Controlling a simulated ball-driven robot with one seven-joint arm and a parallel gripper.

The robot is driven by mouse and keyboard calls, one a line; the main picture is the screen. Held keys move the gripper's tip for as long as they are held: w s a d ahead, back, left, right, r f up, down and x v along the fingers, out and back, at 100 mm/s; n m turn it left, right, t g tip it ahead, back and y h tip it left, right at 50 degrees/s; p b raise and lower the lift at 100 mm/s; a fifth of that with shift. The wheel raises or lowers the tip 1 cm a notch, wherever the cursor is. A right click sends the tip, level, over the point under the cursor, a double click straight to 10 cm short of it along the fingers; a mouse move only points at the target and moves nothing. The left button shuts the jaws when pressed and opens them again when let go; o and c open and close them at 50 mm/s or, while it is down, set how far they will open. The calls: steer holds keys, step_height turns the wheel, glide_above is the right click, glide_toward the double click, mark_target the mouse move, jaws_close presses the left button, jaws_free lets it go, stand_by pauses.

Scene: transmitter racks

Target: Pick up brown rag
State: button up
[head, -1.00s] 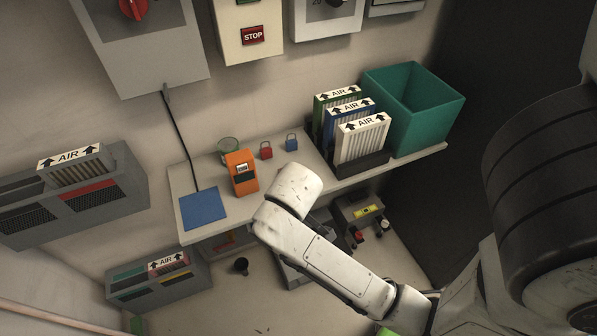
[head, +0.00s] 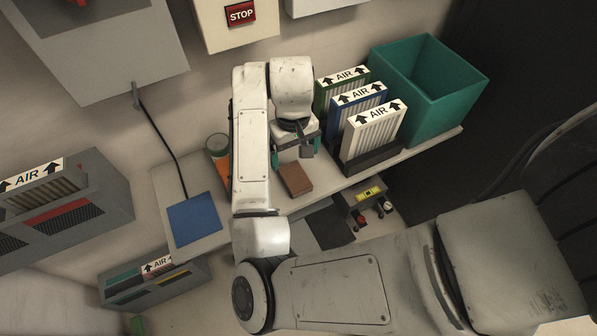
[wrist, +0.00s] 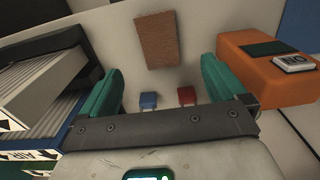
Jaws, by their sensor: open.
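The brown rag (head: 295,180) lies flat as a small folded rectangle near the front edge of the shelf (head: 170,225). In the wrist view the rag (wrist: 157,42) is at the top centre, beyond my fingertips and apart from them. My gripper (head: 296,152) points down over the shelf, just behind the rag toward the wall. Its teal fingers are spread with nothing held, and they also show in the wrist view (wrist: 160,75).
In the wrist view a blue padlock (wrist: 149,100) and a red padlock (wrist: 187,96) sit between my fingers. An orange device (wrist: 262,70) stands to one side. AIR filters (head: 372,138) in a dark holder and a teal bin (head: 440,105) stand to the right. A blue pad (head: 194,220) lies left.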

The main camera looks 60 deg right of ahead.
mark_target(295, 176)
step_height(295, 176, down, 10)
steer(key=shift+d+f+p, duration=0.1)
steer(key=shift+d+p, duration=0.05)
steer(key=shift+p, duration=0.4)
steer(key=c, duration=1.2)
steer(key=shift+r, duration=0.55)
steer(key=r, duration=0.1)
steer(key=r+b, duration=0.1)
steer(key=shift+s+r, duration=0.2)
steer(key=shift+r, duration=0.15)
steer(key=s+r, duration=0.2)
steer(key=s+a+r, duration=0.1)
steer(key=s+r, duration=0.1)
steer(key=r, duration=0.1)
steer(key=shift+s+a+r+b, duration=0.1)
steer(key=shift+s+a+b, duration=0.05)
steer(key=shift+b, duration=0.2)
steer(key=s+a+r, duration=0.1)
steer(key=s, duration=0.2)
steer(key=s+r, duration=0.1)
steer(key=s, duration=0.1)
steer(key=s+a+r, duration=0.1)
steer(key=s+r, duration=0.1)
steer(key=s, duration=0.1)
steer(key=shift+s+a+r+p, duration=0.1)
steer(key=shift+s+a+p, duration=0.25)
steer(key=shift+p, duration=0.05)
